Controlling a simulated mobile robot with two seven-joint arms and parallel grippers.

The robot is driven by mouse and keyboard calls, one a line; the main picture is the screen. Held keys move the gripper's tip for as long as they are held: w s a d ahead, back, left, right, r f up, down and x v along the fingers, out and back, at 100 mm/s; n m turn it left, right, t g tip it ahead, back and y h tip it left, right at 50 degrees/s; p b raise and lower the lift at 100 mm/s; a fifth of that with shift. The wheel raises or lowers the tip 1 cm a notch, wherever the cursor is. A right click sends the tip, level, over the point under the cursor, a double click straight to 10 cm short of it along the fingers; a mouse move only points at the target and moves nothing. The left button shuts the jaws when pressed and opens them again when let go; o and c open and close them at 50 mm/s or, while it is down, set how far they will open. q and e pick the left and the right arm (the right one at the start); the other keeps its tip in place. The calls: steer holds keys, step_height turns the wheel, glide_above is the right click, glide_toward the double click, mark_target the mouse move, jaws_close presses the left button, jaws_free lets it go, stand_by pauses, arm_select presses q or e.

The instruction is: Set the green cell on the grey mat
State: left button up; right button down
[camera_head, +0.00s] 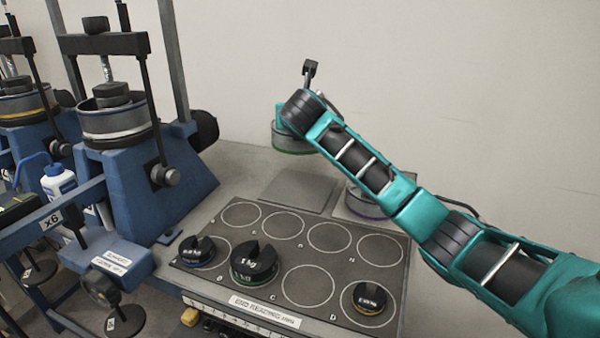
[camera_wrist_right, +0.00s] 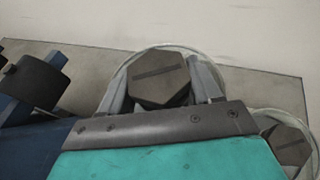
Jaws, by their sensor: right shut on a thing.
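The green cell (camera_head: 292,140), a round metal cell with a green band at its base, is at the end of my right arm near the bench's back edge. In the right wrist view its dark hexagonal top (camera_wrist_right: 160,82) sits between the fingers of my right gripper (camera_wrist_right: 160,90), which is shut on it. In the head view the arm's end hides part of the cell. The grey mat (camera_head: 298,188) lies bare on the bench, below the cell in the picture. I cannot tell the exact height of the cell. My left gripper is not in view.
A purple-banded cell (camera_head: 362,204) stands right of the mat, partly behind my right arm; its top (camera_wrist_right: 290,145) shows in the wrist view. A dark board (camera_head: 222,282) with ringed places and black slotted weights lies in front. A blue press frame (camera_head: 150,185) stands left.

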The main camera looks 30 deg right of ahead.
mark_target(300, 146)
step_height(300, 146, down, 7)
steer(key=shift+r+b, duration=0.2)
steer(key=shift+b, duration=0.45)
step_height(300, 146, down, 5)
steer(key=shift+r+b, duration=0.2)
steer(key=shift+b, duration=0.4)
steer(key=shift+f, duration=0.25)
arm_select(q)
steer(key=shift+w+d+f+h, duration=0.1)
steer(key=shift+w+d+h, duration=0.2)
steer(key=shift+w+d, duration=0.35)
arm_select(e)
steer(key=c, duration=0.6)
jaws_free()
steer(key=shift+f, duration=0.15)
steer(key=o, duration=0.4)
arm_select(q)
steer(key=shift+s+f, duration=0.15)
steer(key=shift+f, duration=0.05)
